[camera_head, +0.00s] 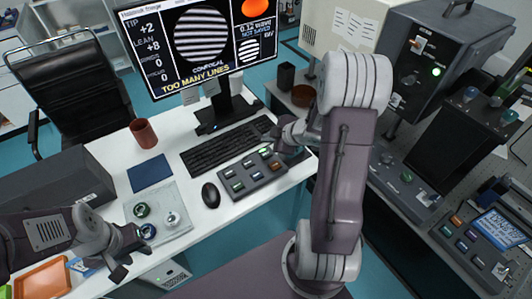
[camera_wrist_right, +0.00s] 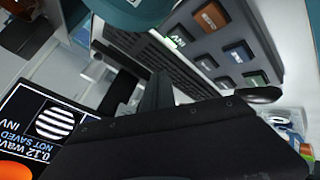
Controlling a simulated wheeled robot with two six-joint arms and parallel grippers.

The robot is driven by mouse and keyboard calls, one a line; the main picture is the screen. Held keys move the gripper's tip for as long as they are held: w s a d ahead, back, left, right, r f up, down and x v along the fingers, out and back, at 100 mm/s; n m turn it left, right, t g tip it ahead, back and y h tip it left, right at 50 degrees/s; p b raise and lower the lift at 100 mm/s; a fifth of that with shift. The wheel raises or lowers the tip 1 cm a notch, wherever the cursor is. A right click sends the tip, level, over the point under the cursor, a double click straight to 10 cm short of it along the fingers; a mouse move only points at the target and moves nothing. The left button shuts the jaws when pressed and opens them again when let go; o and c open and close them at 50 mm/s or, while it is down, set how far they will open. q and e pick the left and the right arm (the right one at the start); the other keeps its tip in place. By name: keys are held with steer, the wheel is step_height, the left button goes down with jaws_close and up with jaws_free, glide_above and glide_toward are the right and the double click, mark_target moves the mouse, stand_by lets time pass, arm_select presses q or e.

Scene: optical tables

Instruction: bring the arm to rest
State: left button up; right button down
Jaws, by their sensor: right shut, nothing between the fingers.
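My right arm (camera_head: 340,180) rises through the right middle of the head view and bends down toward the desk. My right gripper (camera_head: 272,143) is shut and empty, just above the button panel (camera_head: 250,172), close to the keyboard's right end. The right wrist view shows the panel's coloured buttons (camera_wrist_right: 208,18) and part of the monitor screen (camera_wrist_right: 55,120). My left gripper (camera_head: 132,262) is at the desk's front left edge. Its fingers look spread, with nothing seen between them.
A monitor (camera_head: 200,42), keyboard (camera_head: 228,146), mouse (camera_head: 211,195), red-brown cup (camera_head: 143,133) and glass-like tray with round parts (camera_head: 160,212) stand on the white desk. A grey instrument (camera_head: 440,50) and control boxes crowd the right. An orange tray (camera_head: 42,281) lies lower left.

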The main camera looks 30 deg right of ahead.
stand_by(0.4)
steer(key=w+a+r+p, duration=0.2)
steer(key=a+r+p, duration=0.2)
steer(key=a+r, duration=0.65)
steer(key=s+f+m+g+h, duration=0.1)
steer(key=s+f+m+g, duration=0.2)
steer(key=s+m, duration=0.3)
steer(key=s+a+f+m+g+h, duration=0.1)
steer(key=s+f+m+g, duration=0.2)
steer(key=s, duration=1)
steer(key=m+g, duration=0.1)
steer(key=m, duration=0.2)
steer(key=shift+s+f+m+g, duration=0.2)
steer(key=shift+s+m+g, duration=0.05)
steer(key=shift+m+g, duration=0.05)
steer(key=shift+d, duration=0.1)
